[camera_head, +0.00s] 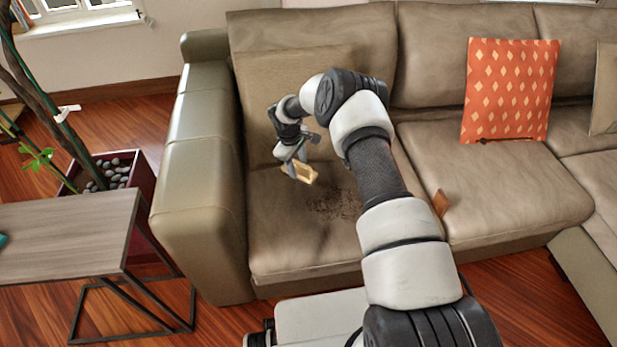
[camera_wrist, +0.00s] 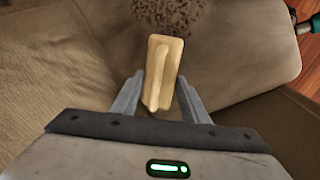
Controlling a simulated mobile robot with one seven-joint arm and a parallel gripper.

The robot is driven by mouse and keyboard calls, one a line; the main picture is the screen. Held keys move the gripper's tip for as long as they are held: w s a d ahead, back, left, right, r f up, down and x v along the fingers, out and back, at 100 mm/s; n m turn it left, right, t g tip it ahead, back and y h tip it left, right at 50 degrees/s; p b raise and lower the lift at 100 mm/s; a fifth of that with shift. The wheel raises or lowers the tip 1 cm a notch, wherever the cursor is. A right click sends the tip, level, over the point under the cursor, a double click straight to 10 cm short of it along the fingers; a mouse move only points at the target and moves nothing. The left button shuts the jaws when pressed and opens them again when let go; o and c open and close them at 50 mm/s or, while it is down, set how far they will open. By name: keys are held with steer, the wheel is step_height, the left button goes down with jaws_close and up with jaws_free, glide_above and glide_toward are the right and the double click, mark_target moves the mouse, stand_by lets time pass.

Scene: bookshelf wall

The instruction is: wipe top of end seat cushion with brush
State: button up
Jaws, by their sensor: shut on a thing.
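My gripper (camera_head: 291,165) is shut on a light wooden brush (camera_head: 302,173) over the back part of the end seat cushion (camera_head: 280,237), near the backrest. In the wrist view the brush (camera_wrist: 163,73) sits between the two fingers of my gripper (camera_wrist: 163,95), its raised handle towards the camera. Its bristles are hidden beneath it, and I cannot tell whether it touches the cushion. A dark speckled dirt patch (camera_head: 335,204) lies on the cushion, to the right and nearer than the brush. It also shows at the top of the wrist view (camera_wrist: 177,12).
The sofa armrest (camera_head: 200,165) rises left of the cushion, and a loose backrest pillow (camera_head: 285,85) stands behind. A brown object (camera_head: 440,203) lies by the seam on the right. An orange pillow (camera_head: 510,90) leans farther right. A side table (camera_head: 65,235) and planter (camera_head: 125,180) stand left.

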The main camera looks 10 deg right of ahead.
steer(key=shift+w+d+f+b, duration=0.6)
steer(key=shift+d+f, duration=0.15)
steer(key=shift+f, duration=0.75)
steer(key=shift+w+d+f+b, duration=0.65)
steer(key=shift+d+f, duration=0.1)
steer(key=shift+f, duration=0.7)
steer(key=shift+w+d+f+b, duration=0.6)
steer(key=shift+d+f, duration=0.15)
steer(key=shift+f, duration=0.75)
